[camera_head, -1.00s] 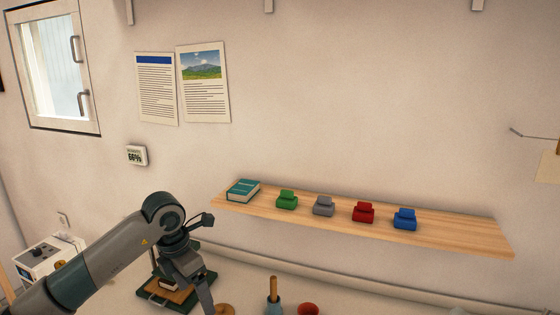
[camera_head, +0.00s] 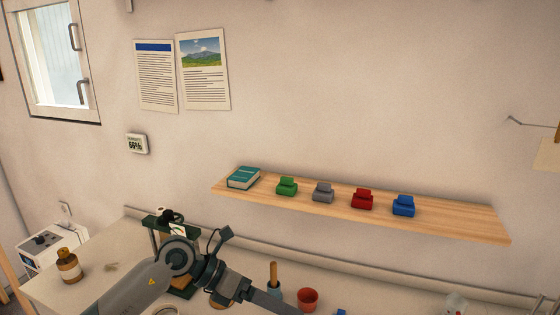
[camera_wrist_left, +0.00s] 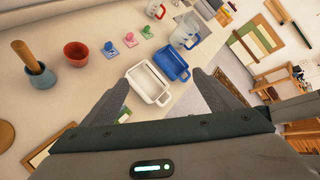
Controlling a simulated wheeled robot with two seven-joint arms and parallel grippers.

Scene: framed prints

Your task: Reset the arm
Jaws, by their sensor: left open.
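My left arm reaches in from the bottom left of the head view. Its gripper (camera_head: 268,301) extends low to the right over the counter, partly cut off by the bottom edge. In the left wrist view its two fingers stand wide apart, with the gap (camera_wrist_left: 158,80) empty. Beyond them a white tray (camera_wrist_left: 149,84) and a blue tray (camera_wrist_left: 171,61) lie on the counter, and nothing is gripped. My right gripper is in neither view.
A wooden shelf (camera_head: 460,225) on the wall holds a teal book (camera_head: 243,178) and several coloured blocks. A green press-like stand (camera_head: 158,222) is behind my arm. A mortar with pestle (camera_head: 274,275), a red cup (camera_head: 307,299) and a brown bottle (camera_head: 68,266) stand on the counter.

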